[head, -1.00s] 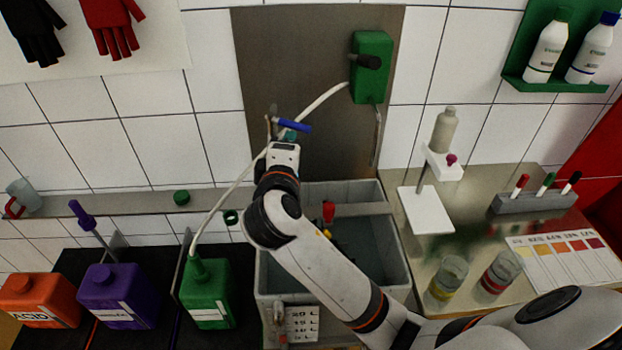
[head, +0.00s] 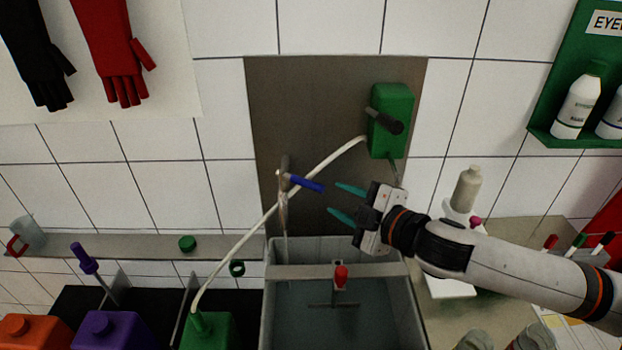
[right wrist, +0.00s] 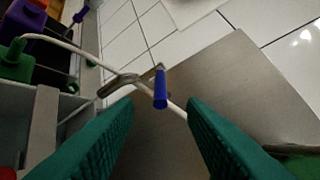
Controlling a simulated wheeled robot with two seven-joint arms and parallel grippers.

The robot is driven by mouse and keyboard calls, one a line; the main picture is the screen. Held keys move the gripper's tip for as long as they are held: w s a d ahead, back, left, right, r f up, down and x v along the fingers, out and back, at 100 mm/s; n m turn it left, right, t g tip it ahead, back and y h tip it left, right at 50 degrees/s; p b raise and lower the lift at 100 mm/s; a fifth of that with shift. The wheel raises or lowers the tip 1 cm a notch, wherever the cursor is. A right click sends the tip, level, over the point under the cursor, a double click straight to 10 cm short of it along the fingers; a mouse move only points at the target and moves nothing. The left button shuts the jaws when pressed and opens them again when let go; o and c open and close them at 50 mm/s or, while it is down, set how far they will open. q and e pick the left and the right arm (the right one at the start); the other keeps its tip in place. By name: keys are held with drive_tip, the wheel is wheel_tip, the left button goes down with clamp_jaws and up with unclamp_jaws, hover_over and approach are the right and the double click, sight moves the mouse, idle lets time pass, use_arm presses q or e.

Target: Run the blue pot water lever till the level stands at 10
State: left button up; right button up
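The blue lever (head: 306,183) sticks out to the right from the metal water tap (head: 284,190) on the steel back panel. A spout points down over the grey sink tub (head: 415,310). My right gripper (head: 344,203) is open and empty, just right of the lever and apart from it. In the right wrist view the blue lever (right wrist: 160,88) lies ahead, between the lines of the two green fingers. The water level scale at the tub's front is outside the present head view. My left gripper is not in view.
A green pump box (head: 391,120) with a black handle hangs above right. A red-handled part (head: 341,276) sits on the tub's crossbar. A grey bottle (head: 466,190) stands right, near my arm.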

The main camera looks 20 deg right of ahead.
sight(313, 186)
drive_tip(key=p+x, duration=0.2)
drive_tip(key=x, duration=0.7)
drive_tip(key=shift+w+a+p, duration=0.2)
drive_tip(key=shift+w+p, duration=0.05)
drive_tip(key=shift+p, duration=0.15)
drive_tip(key=shift+w+a+f, duration=0.2)
drive_tip(key=shift+w+a, duration=0.1)
drive_tip(key=shift+w, duration=0.35)
drive_tip(key=shift+c, duration=0.4)
clamp_jaws()
